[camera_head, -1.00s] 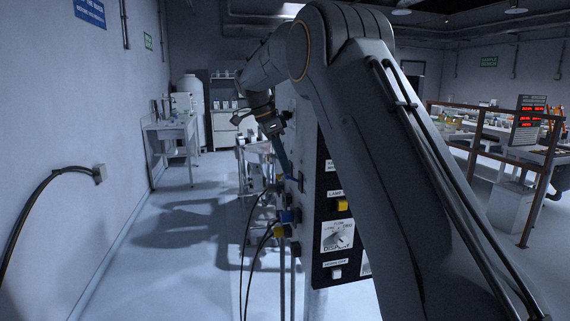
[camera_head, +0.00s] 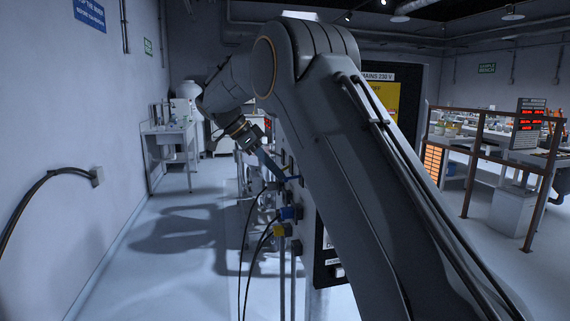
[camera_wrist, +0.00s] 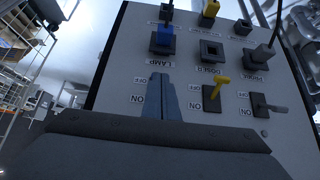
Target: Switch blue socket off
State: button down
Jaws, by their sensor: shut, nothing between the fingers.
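The blue socket piece (camera_wrist: 163,38), with a blue plug in it, sits near the top of the grey panel in the wrist view, by an upside-down LAMP label. It also shows in the head view (camera_head: 290,213). My gripper (camera_wrist: 160,78) is shut and empty, its fingers over the panel just below that socket, beside ON and OFF labels. The fingers hide the switch there, so its position cannot be seen. In the head view my gripper (camera_head: 279,177) is at the panel's face, above the blue plug. A small blue piece (camera_head: 294,178) shows by the tips; contact is unclear.
Right of my fingers are a yellow lever (camera_wrist: 218,88) and a grey lever (camera_wrist: 275,108). An empty socket (camera_wrist: 211,51) and a grey plug (camera_wrist: 262,57) sit above them. Black cables (camera_head: 245,250) hang from the panel. The floor to the left is clear.

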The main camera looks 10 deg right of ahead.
jog(key=shift+a+f+b, duration=0.2)
jog(key=shift+f+b, duration=0.45)
jog(key=shift+f, duration=0.1)
jog(key=shift+r, duration=0.1)
jog(key=shift+r+p, duration=0.45)
jog(key=shift+r, duration=0.25)
jog(key=shift+r, duration=0.1)
jog(key=a+f+v, duration=0.2)
jog(key=v, duration=1)
jog(key=shift+a+r, duration=0.35)
